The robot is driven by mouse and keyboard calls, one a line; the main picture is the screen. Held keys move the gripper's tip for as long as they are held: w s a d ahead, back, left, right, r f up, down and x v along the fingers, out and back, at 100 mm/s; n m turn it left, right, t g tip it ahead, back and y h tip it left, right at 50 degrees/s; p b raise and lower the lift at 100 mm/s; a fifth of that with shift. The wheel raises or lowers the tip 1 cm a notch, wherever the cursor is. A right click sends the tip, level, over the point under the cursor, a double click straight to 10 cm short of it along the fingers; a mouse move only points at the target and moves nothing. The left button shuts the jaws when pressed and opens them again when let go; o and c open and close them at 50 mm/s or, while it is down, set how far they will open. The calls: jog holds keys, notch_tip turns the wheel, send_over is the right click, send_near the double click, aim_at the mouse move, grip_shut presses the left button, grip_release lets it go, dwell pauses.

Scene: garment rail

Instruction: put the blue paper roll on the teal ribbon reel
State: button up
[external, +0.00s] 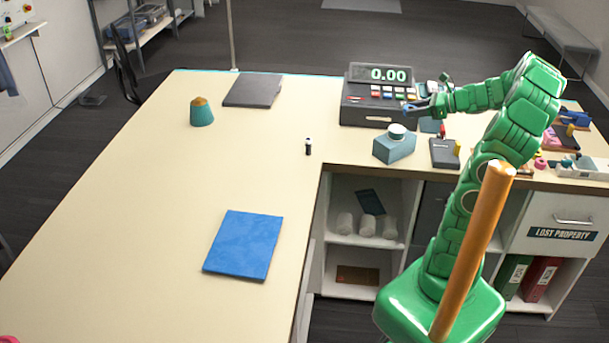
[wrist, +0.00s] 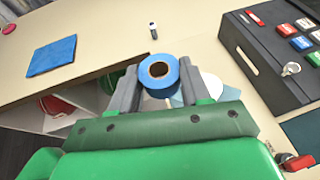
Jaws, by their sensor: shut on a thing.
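My gripper (external: 412,108) is raised over the counter in front of the cash register. In the wrist view its grey fingers (wrist: 160,84) are shut on the blue paper roll (wrist: 158,74), a short ring with a brown core and open hole. In the external view the roll (external: 407,108) is a small blue patch at the fingertips. A teal tapered piece with a brown top (external: 202,113) stands at the counter's far left, well apart from my gripper. I cannot tell for sure that it is the teal ribbon reel. It is not seen in the wrist view.
A grey-teal block with a white round top (external: 394,148) stands below and near my gripper. The cash register (external: 372,112) is behind it. A small black-and-white bottle (external: 308,147), a dark flat pad (external: 253,91) and a blue mat (external: 243,246) lie leftward. The counter between them is clear.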

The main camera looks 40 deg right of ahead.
jog(key=w+d+f, duration=0.2)
jog(key=w, duration=0.2)
send_over(401, 129)
jog(key=s, duration=0.1)
jog(key=f, duration=0.4)
jog(key=shift+s+a+f, duration=0.2)
jog(key=shift+a, duration=0.15)
jog(key=shift+w+d+f, duration=0.3)
jog(key=shift+w+f, duration=0.3)
jog(key=shift+f, duration=1.65)
jog(key=o, duration=1)
jog(key=shift+f, duration=0.1)
